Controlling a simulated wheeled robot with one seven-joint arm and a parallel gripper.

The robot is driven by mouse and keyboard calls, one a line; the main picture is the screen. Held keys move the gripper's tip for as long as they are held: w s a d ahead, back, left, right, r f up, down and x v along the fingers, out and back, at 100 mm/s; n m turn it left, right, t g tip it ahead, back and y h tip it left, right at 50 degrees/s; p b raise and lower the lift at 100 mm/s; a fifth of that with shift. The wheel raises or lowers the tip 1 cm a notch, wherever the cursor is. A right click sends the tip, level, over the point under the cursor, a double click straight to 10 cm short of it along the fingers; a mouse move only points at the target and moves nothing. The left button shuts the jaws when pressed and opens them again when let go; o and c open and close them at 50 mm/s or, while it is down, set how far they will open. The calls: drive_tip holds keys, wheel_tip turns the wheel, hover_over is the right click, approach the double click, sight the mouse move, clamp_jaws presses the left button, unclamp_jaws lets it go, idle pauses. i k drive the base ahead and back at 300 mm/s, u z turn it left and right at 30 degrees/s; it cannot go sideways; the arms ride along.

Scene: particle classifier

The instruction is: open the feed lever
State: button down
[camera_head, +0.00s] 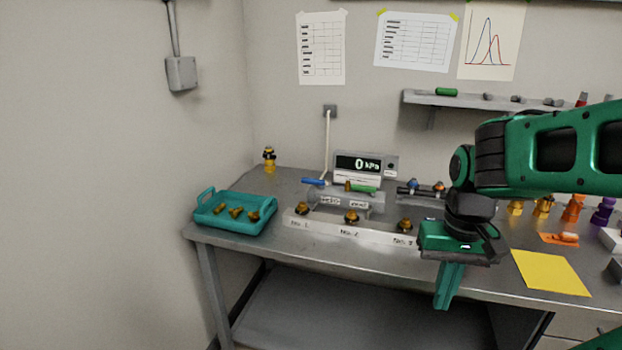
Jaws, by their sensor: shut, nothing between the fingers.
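Two small labels are on the chamber's front; the right one seems to read vent, and the left one, nearer the blue lever, is too small to read surely. My gripper (447,290) points down, shut and empty, in front of the bench's edge. It is to the right of both levers and touches neither.
A gauge display (358,167) reading 0 kPa stands behind the chamber. The white rack (330,228) with brass fittings stands in front of it. A teal tray (268,232) is at left. A yellow sheet (550,273) and several coloured fittings lie at right.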

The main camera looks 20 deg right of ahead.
sight(321, 183)
drive_tip(key=u, duration=0.2)
drive_tip(key=i, duration=1.15)
drive_tip(key=z, duration=0.4)
